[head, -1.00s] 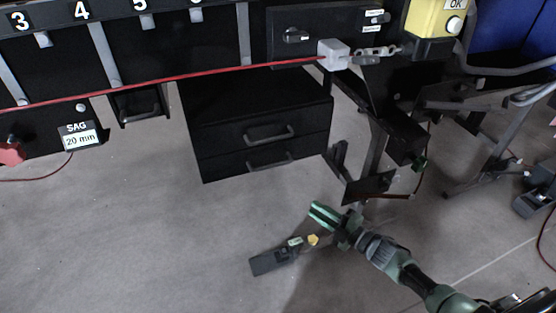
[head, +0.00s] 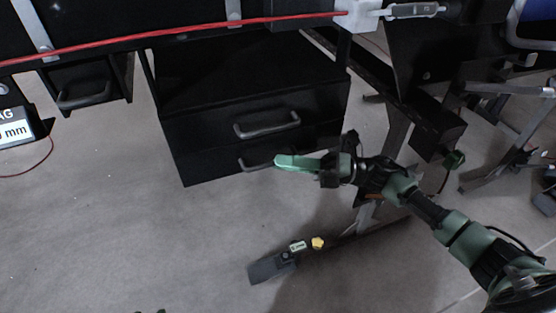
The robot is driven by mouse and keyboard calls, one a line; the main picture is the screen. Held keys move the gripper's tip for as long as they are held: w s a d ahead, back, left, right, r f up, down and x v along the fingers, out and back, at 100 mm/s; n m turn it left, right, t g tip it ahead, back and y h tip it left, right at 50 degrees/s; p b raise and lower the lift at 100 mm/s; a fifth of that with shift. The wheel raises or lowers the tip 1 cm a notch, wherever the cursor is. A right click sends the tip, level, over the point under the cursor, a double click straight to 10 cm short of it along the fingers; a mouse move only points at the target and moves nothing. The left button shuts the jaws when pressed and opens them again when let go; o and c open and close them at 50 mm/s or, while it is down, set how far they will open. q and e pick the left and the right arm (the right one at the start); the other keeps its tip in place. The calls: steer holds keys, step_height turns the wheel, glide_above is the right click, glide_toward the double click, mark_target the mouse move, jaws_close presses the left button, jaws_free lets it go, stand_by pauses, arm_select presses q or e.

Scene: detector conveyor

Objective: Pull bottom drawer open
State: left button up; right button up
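A black cabinet has two stacked drawers below a table. The bottom drawer (head: 210,167) looks closed, its front level with the top drawer (head: 200,130). The bottom drawer's grey bar handle (head: 255,164) is partly hidden by the green fingers of my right gripper (head: 281,161). The fingers point left across the right end of this handle; I cannot tell whether they touch it. They overlap from this angle, so the gap between them does not show. The top drawer's handle (head: 267,127) is just above. My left gripper cannot be made out.
A red cable (head: 180,32) runs across the top to a white block (head: 357,15). A smaller drawer (head: 85,88) hangs at the left. A metal stand (head: 398,125) is right of the cabinet. A dark foot bar (head: 272,268) lies below. The floor before the cabinet is mostly clear.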

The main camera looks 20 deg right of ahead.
steer(key=shift+x, duration=1)
jaws_close()
stand_by(0.7)
